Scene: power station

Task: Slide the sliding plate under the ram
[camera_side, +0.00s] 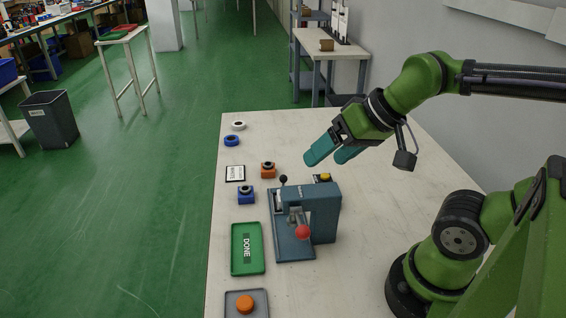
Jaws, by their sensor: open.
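A blue-grey press (324,207) stands on the table, with its frame on the right and a flat base (292,248) towards the front. A red ball knob (302,232) shows at its front and a black ball knob (283,179) at its back left. The ram and the sliding plate are small in this view, and I cannot tell their exact positions. My gripper (331,153) has teal fingers, is open and empty, and hangs above the table behind the press, apart from it.
White (238,125) and blue (231,141) rings lie farther back. A grey tray (232,304) holds an orange piece (245,304). The table's right side is mostly clear.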

